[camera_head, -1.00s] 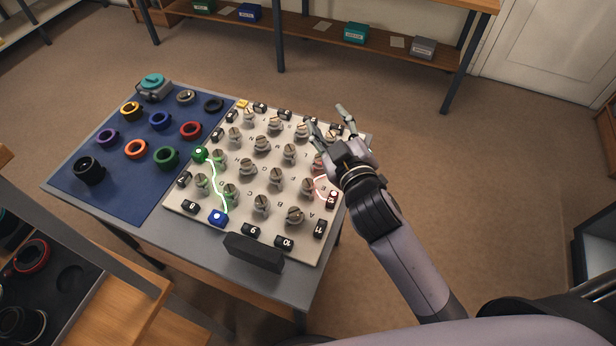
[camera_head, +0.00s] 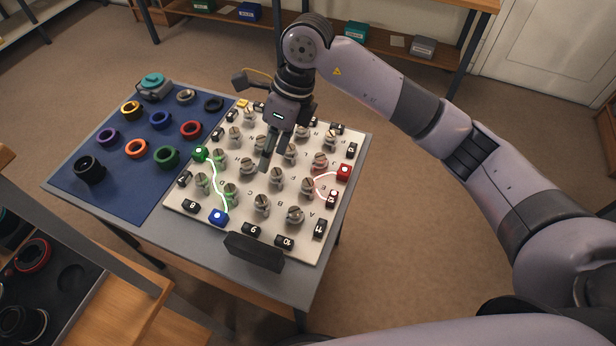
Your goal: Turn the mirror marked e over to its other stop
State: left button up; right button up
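The mirror whose label looks like E (camera_head: 308,187) stands on the right part of the pale board (camera_head: 190,212), a small grey post with a slotted top. A white line bends close beside it. The lettering is small, so I am not sure of the mark. My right gripper (camera_head: 267,163) points down over the middle of the board, up and left of that mirror and apart from it. Its fingers look close together, but the view does not show whether they are open or shut, and they hide part of the posts behind. My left gripper is not in view.
Several other mirror posts stand close around. A black bar (camera_head: 253,252) lies at the front. A blue mat (camera_head: 75,198) with lens rings is at left.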

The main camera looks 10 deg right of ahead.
aim_at(308, 182)
jog(key=w+d+h, duration=0.3)
jog(key=d+h, duration=0.1)
jog(key=d, duration=0.4)
jog(key=shift+m+t, duration=0.4)
jog(key=f+p, duration=0.1)
jog(key=f, duration=0.7)
jog(key=f+p, duration=0.2)
jog(key=f, duration=0.6)
jog(key=shift+s+a+p, duration=0.2)
jog(key=shift+p, duration=0.1)
jog(key=shift+c, duration=0.5)
jog(key=shift+r, duration=0.1)
grip_shut()
